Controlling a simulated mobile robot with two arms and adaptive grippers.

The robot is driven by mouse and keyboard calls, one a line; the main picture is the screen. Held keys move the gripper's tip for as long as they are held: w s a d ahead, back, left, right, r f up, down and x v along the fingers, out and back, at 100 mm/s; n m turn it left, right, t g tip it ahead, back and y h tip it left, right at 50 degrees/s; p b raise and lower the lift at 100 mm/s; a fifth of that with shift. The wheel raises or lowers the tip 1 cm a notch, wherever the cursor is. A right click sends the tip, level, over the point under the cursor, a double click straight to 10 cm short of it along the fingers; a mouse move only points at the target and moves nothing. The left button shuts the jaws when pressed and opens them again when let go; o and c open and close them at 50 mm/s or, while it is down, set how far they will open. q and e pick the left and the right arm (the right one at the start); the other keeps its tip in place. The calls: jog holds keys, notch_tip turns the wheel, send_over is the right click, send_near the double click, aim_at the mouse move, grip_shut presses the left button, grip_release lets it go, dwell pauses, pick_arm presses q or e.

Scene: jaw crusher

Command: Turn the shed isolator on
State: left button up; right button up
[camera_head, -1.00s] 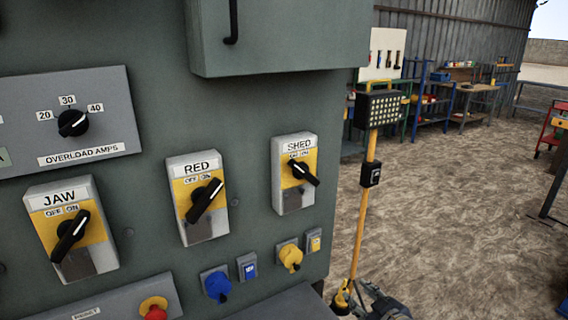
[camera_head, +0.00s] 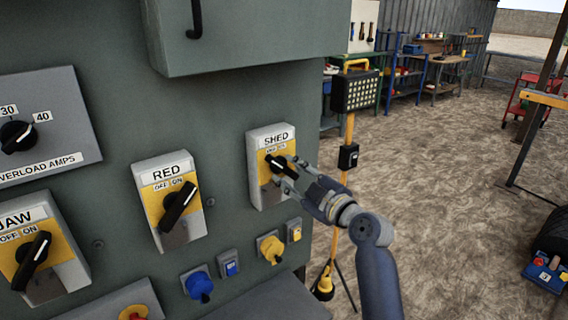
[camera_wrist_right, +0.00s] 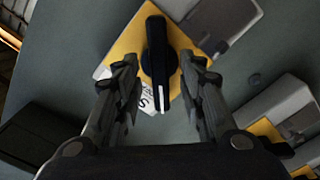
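The shed isolator (camera_head: 263,188) is a grey box with a yellow plate and a black rotary handle (camera_head: 278,165), under a SHED label on the green panel. Its handle slants from upper left to lower right in the head view. My right gripper (camera_head: 289,172) is at this handle. In the right wrist view, the open fingers (camera_wrist_right: 160,80) stand on either side of the black handle (camera_wrist_right: 157,55), with a gap visible on both sides. My left gripper is not in view.
The RED isolator (camera_head: 168,228) and JAW isolator (camera_head: 62,265) sit to the left, their handles slanting from upper right to lower left. Blue (camera_head: 198,287) and yellow (camera_head: 270,249) connectors are below. A lamp on a yellow post (camera_head: 355,91) stands to the right.

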jog(key=shift+p+x, duration=0.35)
jog(key=shift+x, duration=1.1)
grip_shut()
